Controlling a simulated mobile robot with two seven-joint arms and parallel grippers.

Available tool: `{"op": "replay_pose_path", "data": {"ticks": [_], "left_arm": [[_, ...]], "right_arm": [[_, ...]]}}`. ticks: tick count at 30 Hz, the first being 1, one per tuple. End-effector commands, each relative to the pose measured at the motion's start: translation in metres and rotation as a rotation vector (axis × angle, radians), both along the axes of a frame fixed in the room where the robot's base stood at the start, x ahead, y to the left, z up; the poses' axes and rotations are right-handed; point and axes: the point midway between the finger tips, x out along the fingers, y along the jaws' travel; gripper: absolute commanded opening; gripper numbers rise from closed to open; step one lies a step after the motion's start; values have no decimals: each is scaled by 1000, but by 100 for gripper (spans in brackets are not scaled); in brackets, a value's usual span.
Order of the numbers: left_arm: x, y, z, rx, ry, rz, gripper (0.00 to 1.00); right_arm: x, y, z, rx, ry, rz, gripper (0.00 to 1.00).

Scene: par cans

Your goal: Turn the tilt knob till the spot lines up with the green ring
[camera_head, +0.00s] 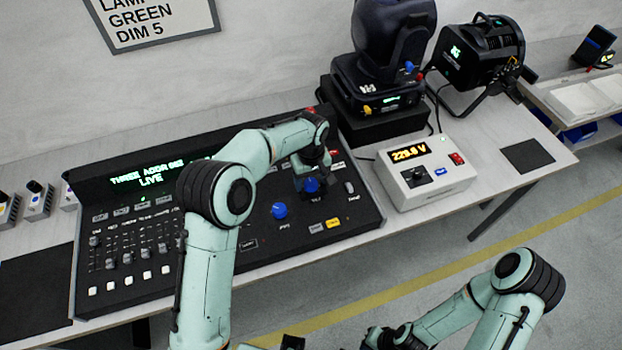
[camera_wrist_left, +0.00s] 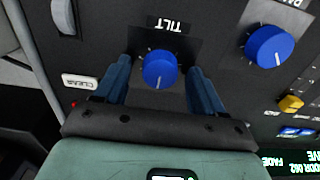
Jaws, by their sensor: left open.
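The blue tilt knob (camera_head: 312,186) sits on the right part of the black lighting console (camera_head: 215,262). In the left wrist view, the tilt knob (camera_wrist_left: 160,68) has a pale pointer line and the TILT label beside it. My left gripper (camera_head: 312,176) is over this knob. Its two dark blue fingers (camera_wrist_left: 162,76) are open, one on each side of the knob, with a gap on both sides. My right gripper (camera_head: 384,338) is low at the bottom edge, away from the console, and its jaws are unclear. No light spot or green ring shows in either view.
The blue pan knob (camera_head: 280,210) is close to the tilt knob. Faders (camera_head: 128,258) fill the console's left side. A white voltage box (camera_head: 428,176) reading about 229 V stands to the right. A moving-head lamp (camera_head: 385,60) and a black lamp (camera_head: 480,52) stand behind.

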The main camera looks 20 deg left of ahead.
Motion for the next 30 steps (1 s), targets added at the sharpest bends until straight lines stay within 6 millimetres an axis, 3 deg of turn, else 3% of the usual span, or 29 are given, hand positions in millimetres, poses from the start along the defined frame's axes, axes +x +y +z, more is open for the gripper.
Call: {"op": "replay_pose_path", "data": {"ticks": [2,3,8,20,30], "left_arm": [[0,0,0,0,0,0,69],[0,0,0,0,0,0,63],[0,0,0,0,0,0,13],[0,0,0,1,1,60,13],[0,0,1,0,-1,308,13]], "right_arm": [[0,0,0,0,0,0,0],[0,0,0,0,0,0,0],[0,0,0,0,0,0,0],[0,0,0,0,0,0,0],[1,0,1,0,-1,0,0]]}}
